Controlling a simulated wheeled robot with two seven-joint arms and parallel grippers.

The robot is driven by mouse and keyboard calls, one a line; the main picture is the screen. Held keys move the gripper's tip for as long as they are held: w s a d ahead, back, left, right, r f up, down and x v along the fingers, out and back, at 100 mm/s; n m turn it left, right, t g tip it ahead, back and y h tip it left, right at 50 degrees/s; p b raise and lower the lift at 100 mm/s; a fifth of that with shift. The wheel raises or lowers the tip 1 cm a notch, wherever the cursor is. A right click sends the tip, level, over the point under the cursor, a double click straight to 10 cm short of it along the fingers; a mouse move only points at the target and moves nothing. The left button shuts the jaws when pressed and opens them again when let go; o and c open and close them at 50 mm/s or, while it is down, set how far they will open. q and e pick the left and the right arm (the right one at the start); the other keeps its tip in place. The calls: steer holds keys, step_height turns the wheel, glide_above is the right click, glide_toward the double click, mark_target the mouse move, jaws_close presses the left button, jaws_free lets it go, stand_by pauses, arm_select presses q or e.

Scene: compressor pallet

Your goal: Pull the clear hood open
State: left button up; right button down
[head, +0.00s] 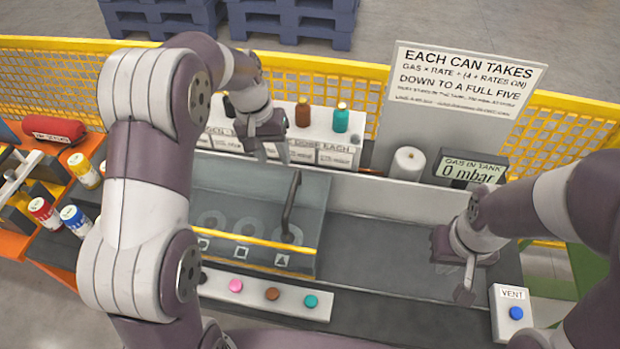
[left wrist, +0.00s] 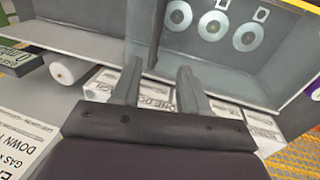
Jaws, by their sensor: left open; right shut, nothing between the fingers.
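The clear hood (head: 240,190) is a see-through grey box in the middle of the bench, with a yellow strip along its lower front edge. Round ring-shaped seats show faintly through it. A dark bar handle (head: 291,205) runs down near its right end; the bar also shows in the left wrist view (left wrist: 156,35). My left gripper (head: 273,153) is open and empty, above and behind the hood's back edge, apart from the handle. Its two fingers (left wrist: 160,85) show in the left wrist view. My right gripper (head: 466,288) is shut and empty over the bench's right part.
A white shelf with bottles (head: 303,112) stands behind the hood. A white roll (head: 407,163) and a gas display (head: 470,170) stand at the back right. Coloured buttons (head: 272,293) line the front; a vent box (head: 512,315) is front right. Cans (head: 45,213) stand left.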

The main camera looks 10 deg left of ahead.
mark_target(290, 197)
arm_select(q)
steer(key=d+f, duration=0.1)
steer(key=f, duration=0.2)
steer(key=d+f, duration=0.1)
steer(key=f, duration=0.3)
steer(key=s+d+f+p, duration=0.1)
steer(key=f, duration=0.3)
steer(key=shift+s+f, duration=0.1)
steer(key=shift+f, duration=0.15)
steer(key=shift+s+d+f, duration=0.1)
steer(key=shift+d+f, duration=0.05)
steer(key=shift+f, duration=0.1)
steer(key=c, duration=0.6)
jaws_close()
arm_select(e)
steer(key=shift+s+d+r, duration=0.25)
steer(key=shift+d+r, duration=0.1)
steer(key=shift+r, duration=0.05)
